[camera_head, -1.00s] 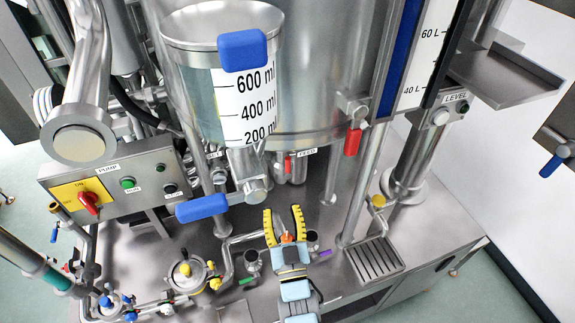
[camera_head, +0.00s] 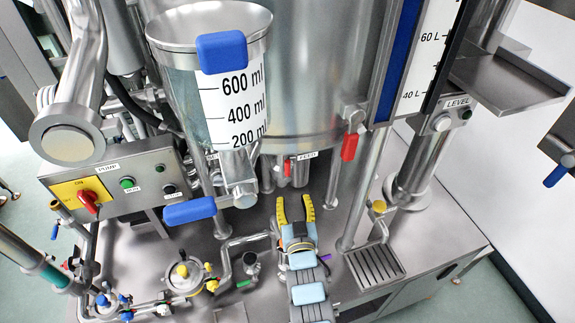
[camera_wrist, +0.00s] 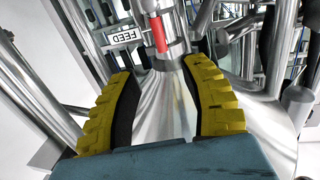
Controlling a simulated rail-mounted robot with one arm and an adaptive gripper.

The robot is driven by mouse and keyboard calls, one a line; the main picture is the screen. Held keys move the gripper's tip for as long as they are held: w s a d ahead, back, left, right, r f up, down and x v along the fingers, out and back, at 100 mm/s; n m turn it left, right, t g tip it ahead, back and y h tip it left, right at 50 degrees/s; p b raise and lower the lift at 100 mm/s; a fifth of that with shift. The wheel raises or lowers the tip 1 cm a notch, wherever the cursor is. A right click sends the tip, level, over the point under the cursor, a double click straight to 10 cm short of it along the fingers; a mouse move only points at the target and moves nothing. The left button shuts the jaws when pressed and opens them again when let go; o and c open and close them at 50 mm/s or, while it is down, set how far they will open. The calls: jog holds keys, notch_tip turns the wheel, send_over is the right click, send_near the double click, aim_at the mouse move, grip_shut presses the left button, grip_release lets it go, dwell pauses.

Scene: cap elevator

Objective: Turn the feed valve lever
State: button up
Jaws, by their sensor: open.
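The feed valve lever (camera_head: 287,167) is a small red handle under the big steel tank, beside the FEED label (camera_head: 307,155). In the wrist view the red lever (camera_wrist: 160,36) hangs at the top, with the FEED label (camera_wrist: 126,36) to its left. My gripper (camera_head: 296,202) has yellow ridged fingers and is open and empty. It is below and in front of the lever in the head view. In the wrist view the lever lies beyond the gap between the fingertips (camera_wrist: 160,75), apart from them.
A measuring vessel with a blue handle (camera_head: 221,53) hangs at the upper left of my gripper. Another blue lever (camera_head: 190,211) is at its left. A larger red lever (camera_head: 350,147) and a steel post (camera_head: 357,205) stand at its right. The pump box (camera_head: 120,183) is far left.

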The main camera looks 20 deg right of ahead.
aim_at(288, 169)
jog(key=shift+p+x, duration=1.55)
jog(key=shift+x, duration=4.8)
grip_shut()
